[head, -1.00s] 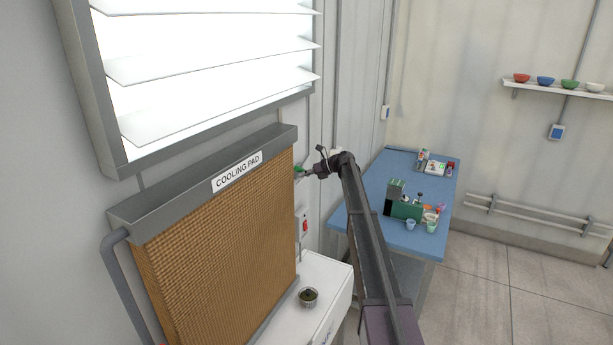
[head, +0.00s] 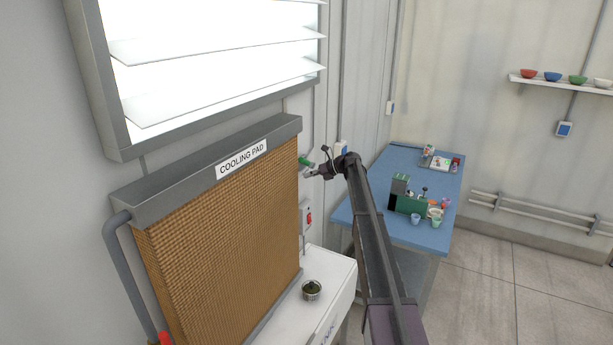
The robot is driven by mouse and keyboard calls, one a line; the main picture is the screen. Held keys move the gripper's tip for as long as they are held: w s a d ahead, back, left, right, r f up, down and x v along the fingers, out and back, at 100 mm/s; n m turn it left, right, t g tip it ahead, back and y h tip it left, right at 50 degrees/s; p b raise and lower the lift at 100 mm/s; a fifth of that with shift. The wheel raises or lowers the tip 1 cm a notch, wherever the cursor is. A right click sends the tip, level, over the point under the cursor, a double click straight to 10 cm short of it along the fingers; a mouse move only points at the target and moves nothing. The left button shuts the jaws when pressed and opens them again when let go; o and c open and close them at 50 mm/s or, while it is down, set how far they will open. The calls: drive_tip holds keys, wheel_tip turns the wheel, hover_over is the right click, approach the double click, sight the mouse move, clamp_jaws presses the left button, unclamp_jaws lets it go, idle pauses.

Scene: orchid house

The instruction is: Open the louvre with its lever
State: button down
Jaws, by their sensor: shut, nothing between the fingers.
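The louvre (head: 92,85) is on the left wall, in a grey frame. Its white slats (head: 215,92) are tilted, with bright light between them. The lever's green handle (head: 305,161) shows just right of the cooling pad's top corner, near the wall. My gripper (head: 308,174) is shut and empty, just below the green handle. Whether its tips touch the handle cannot be told. The rest of the lever is too small or hidden to make out.
The cooling pad (head: 225,235) stands out from the wall below the louvre. A red-switched box (head: 308,216) is below my gripper. A blue table (head: 375,205) with several items stands behind my arm.

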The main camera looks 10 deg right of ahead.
drive_tip(key=p+v, duration=0.3)
drive_tip(key=v, duration=0.6)
drive_tip(key=shift+r, duration=0.1)
drive_tip(key=s+a+f+n+g+h+b, duration=0.25)
drive_tip(key=s+a+f+n+b, duration=0.35)
drive_tip(key=s+f, duration=0.45)
drive_tip(key=s+a+f+n+g+h+b, duration=0.1)
drive_tip(key=s+a+f+n+h+b, duration=0.25)
drive_tip(key=s+a+f+n, duration=0.75)
drive_tip(key=s+f+n+h+b, duration=0.2)
drive_tip(key=s+f+n+b, duration=0.1)
drive_tip(key=s, duration=0.7)
drive_tip(key=s+d+f+n+h+b, duration=0.1)
drive_tip(key=s+f+n+h+b, duration=0.1)
drive_tip(key=s+n, duration=0.4)
drive_tip(key=s+d+f+n+g+h+b, duration=0.1)
drive_tip(key=s+f+n+b, duration=0.3)
drive_tip(key=s, duration=1.2)
drive_tip(key=shift+s+d+f+n+h+b, duration=0.2)
drive_tip(key=shift+d+f+n+h+b, duration=0.15)
drive_tip(key=shift+h+b, duration=0.35)
drive_tip(key=shift+s+a+f, duration=0.1)
drive_tip(key=shift+a, duration=0.05)
